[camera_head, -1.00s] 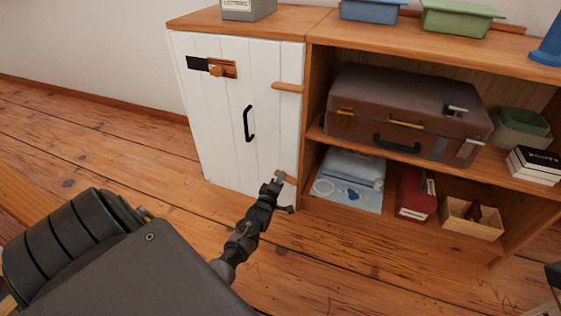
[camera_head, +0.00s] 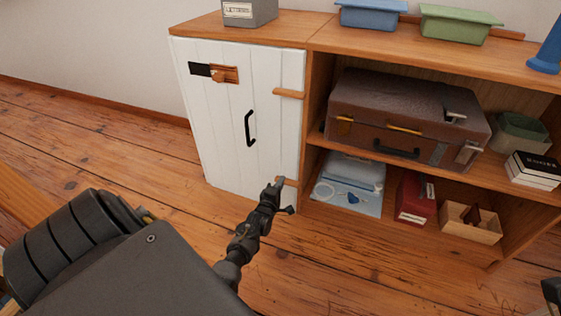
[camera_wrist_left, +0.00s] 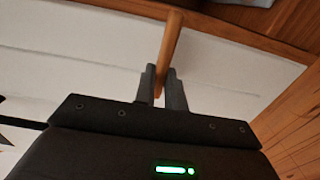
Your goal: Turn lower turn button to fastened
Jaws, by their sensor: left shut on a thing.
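The white plank door (camera_head: 225,130) of the cabinet is closed in the head view. The lower turn button (camera_head: 288,181) is a small wooden bar near the door's lower right edge, partly hidden by my left gripper (camera_head: 274,185). In the left wrist view the lower turn button (camera_wrist_left: 170,45) runs between the two fingers of my left gripper (camera_wrist_left: 164,88), which is shut on it. The bar reaches from the fingers toward the wooden frame. The upper turn button (camera_head: 288,93) lies roughly level across the door's right edge.
Open shelves to the right hold a brown suitcase (camera_head: 405,118), a red box (camera_head: 416,198) and a wooden crate (camera_head: 471,222). The floor in front is clear.

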